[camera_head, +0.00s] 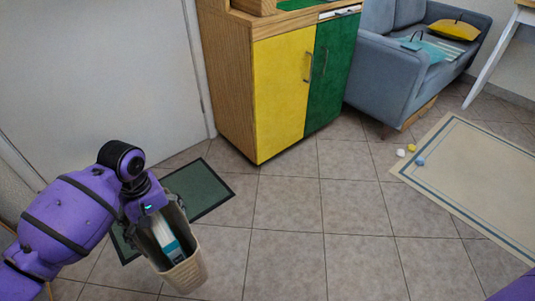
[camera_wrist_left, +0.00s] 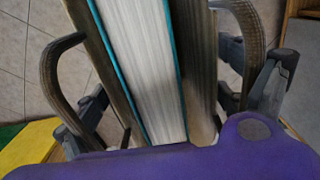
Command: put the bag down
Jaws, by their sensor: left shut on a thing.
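The bag (camera_head: 187,273) is beige and open-topped, with dark handles, and hangs from my left gripper (camera_head: 157,207) at the lower left of the head view. The gripper is shut on the bag near its top, and the bag appears off the floor and slightly tilted. A book with a teal cover and pale pages (camera_head: 163,236) stands inside it. In the left wrist view the book's page edges (camera_wrist_left: 145,65) fill the middle. A curved bag handle (camera_wrist_left: 50,75) shows at each side, beside the grey fingers. The bag's underside is hidden. My right gripper is out of view.
A dark green mat (camera_head: 205,190) lies on the tiled floor behind the bag. A yellow and green cabinet (camera_head: 280,95) stands beyond it. A blue sofa (camera_head: 400,80) and a beige rug (camera_head: 480,175) with small objects are at right. The middle floor (camera_head: 300,230) is clear.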

